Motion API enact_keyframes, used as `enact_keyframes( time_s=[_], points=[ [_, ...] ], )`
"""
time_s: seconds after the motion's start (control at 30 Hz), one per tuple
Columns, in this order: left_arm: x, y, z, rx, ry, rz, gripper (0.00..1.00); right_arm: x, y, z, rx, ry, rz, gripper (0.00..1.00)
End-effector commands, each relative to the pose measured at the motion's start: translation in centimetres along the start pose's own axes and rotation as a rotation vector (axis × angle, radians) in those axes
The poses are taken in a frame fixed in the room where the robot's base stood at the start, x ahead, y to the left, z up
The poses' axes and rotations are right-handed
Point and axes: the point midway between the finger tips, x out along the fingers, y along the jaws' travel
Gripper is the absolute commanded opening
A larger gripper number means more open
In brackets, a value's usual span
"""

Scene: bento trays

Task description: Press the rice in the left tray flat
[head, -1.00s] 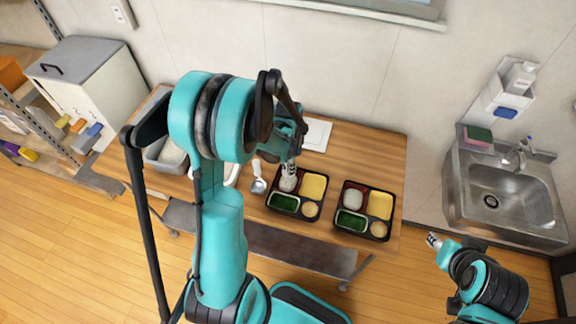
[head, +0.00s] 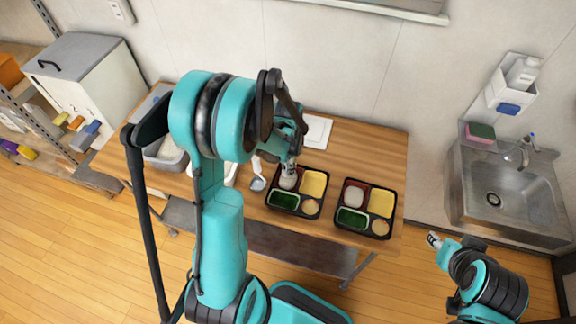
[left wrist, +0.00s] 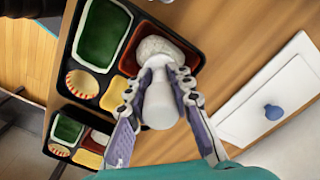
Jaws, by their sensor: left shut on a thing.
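The left tray (head: 270,206), black with several compartments, lies on the wooden table; it fills the upper part of the left wrist view (left wrist: 115,93). Its red compartment (left wrist: 128,62) holds a pale rice mound (left wrist: 160,47). My left gripper (head: 288,170) is above that compartment, shut on a white rounded tool (left wrist: 160,106). The tool's far end overlaps the rice in the left wrist view (left wrist: 160,78); I cannot tell whether it touches. My gripper hides part of the rice in the head view. My right gripper (head: 434,240) is off the table at the right, its fingers too small to read.
The right tray (head: 338,221) sits close beside the left one, with rice in its red compartment. A spoon (head: 257,183) lies just left of the left tray. A sink (head: 505,200) stands at the right.

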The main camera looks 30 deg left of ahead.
Motion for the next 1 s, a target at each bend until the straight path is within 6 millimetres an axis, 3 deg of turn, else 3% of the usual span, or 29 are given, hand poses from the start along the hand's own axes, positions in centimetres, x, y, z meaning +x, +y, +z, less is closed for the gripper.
enact_keyframes(
  time_s=[1.0],
  points=[
    [2.1, 0.0, 0.0, 0.0, 0.0, 0.0, 0.0, 1.6, 0.0, 1.2, 0.0, 0.0, 0.0, 0.4]
  ],
)
